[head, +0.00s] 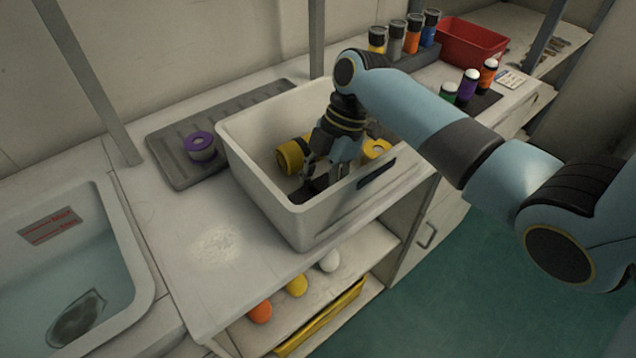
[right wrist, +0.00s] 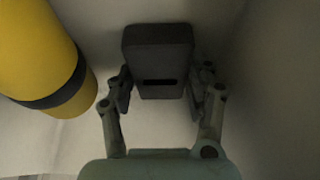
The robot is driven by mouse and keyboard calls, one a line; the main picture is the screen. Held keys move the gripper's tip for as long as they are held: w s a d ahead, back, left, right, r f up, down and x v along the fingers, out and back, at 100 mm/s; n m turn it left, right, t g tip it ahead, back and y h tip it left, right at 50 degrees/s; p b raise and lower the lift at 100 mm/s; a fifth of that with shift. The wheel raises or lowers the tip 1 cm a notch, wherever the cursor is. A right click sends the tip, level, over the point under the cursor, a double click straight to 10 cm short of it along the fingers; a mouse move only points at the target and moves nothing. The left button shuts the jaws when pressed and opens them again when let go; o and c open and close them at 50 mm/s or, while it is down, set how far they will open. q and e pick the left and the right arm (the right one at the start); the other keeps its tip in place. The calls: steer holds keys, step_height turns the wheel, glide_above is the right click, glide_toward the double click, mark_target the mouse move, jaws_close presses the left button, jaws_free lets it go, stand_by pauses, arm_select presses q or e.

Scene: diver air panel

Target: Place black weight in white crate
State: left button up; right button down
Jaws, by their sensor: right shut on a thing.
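The white crate (head: 240,165) stands on the counter in the head view. My right gripper (head: 325,175) reaches down inside it from the right. In the right wrist view my right gripper (right wrist: 158,92) is shut on the black weight (right wrist: 158,50), a dark block with a slot, with a finger on each side. In the head view the black weight (head: 303,194) shows as a dark shape low in the crate, partly hidden by the gripper. I cannot tell whether it touches the crate floor. My left gripper is in neither view.
A yellow cylinder (head: 291,156) lies in the crate left of my gripper, also in the right wrist view (right wrist: 40,50). Another yellow item (head: 377,148) is at its right. A purple ring-topped item (head: 200,146) stands on a grey mat (head: 172,161). A sink (head: 130,240) is at left.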

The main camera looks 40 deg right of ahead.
steer(key=shift+w, duration=0.1)
steer(key=c, duration=0.5)
jaws_free()
steer(key=b+v, duration=0.1)
steer(key=v, duration=1.1)
